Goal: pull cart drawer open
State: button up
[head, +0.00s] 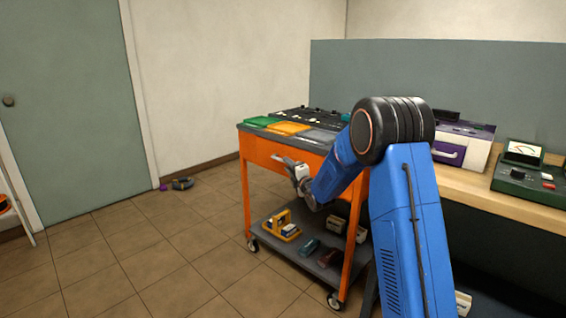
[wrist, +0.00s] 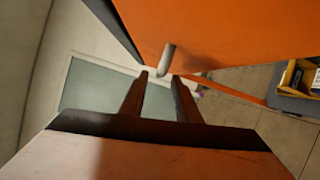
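The orange cart (head: 243,143) stands left of my arm, its orange front panel below the dark top. The panel fills the upper part of the wrist view (wrist: 240,35). A pale rod-like handle (wrist: 168,57) sticks out from the panel there. My gripper (head: 277,158) is at the panel in the head view, small and partly covered by my arm. No drawer gap shows.
Green (head: 262,121) and orange trays (head: 289,129) lie on the cart top. The lower shelf (head: 277,236) holds a yellow caddy (head: 281,229) and several small items. A workbench (head: 468,178) with instruments stands at right. The tiled floor left of the cart is mostly clear.

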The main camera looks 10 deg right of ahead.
jog(key=shift+x, duration=2.9)
grip_shut()
